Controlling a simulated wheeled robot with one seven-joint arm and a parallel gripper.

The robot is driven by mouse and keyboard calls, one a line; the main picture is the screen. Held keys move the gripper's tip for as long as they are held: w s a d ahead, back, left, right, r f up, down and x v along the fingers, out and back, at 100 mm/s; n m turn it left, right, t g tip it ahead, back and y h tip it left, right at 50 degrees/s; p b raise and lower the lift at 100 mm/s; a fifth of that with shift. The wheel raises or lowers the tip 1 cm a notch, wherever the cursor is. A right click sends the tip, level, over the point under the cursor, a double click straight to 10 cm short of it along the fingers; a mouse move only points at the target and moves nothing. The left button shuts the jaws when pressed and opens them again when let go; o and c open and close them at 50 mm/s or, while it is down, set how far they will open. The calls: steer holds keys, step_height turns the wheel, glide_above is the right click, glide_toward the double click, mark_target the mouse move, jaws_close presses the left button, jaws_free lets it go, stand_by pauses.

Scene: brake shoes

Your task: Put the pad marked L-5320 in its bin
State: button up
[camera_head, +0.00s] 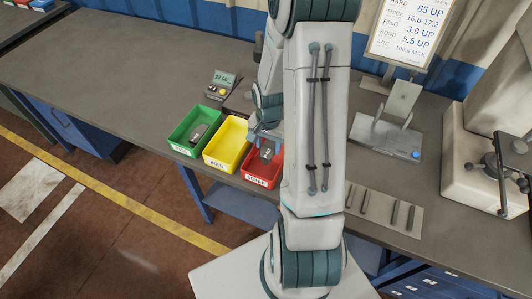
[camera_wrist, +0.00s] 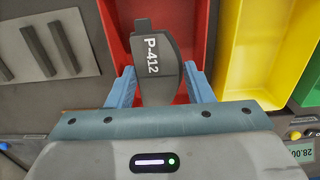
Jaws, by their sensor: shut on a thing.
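My gripper (camera_wrist: 160,88) is shut on a dark grey brake pad (camera_wrist: 158,70) with white lettering that reads P-412, not L-5320. The pad stands between the two blue fingers, over the red bin (camera_wrist: 187,12) in the wrist view. In the head view the gripper (camera_head: 265,139) is at the red bin (camera_head: 259,182), labelled SCRAP, and the pad (camera_head: 267,153) shows there. I cannot tell whether the pad touches the bin floor. The yellow bin (camera_head: 216,162) is labelled HOLD and looks empty. The green bin (camera_head: 181,147) holds another dark pad (camera_head: 198,132). No L-5320 marking is readable.
A small gauge with a green display (camera_head: 223,80) stands behind the bins. A plate with several dark strips (camera_head: 384,208) lies right of my arm. A metal fixture (camera_head: 385,138) and a white machine (camera_head: 475,150) stand farther right. The bench is clear at left.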

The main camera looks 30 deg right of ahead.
mark_target(268, 156)
steer(key=shift+d+f, duration=0.15)
steer(key=shift+f, duration=0.75)
steer(key=shift+f+p, duration=0.3)
steer(key=shift+f, duration=1.9)
steer(key=shift+f, duration=0.15)
steer(key=o, duration=0.8)
steer(key=shift+o, duration=0.4)
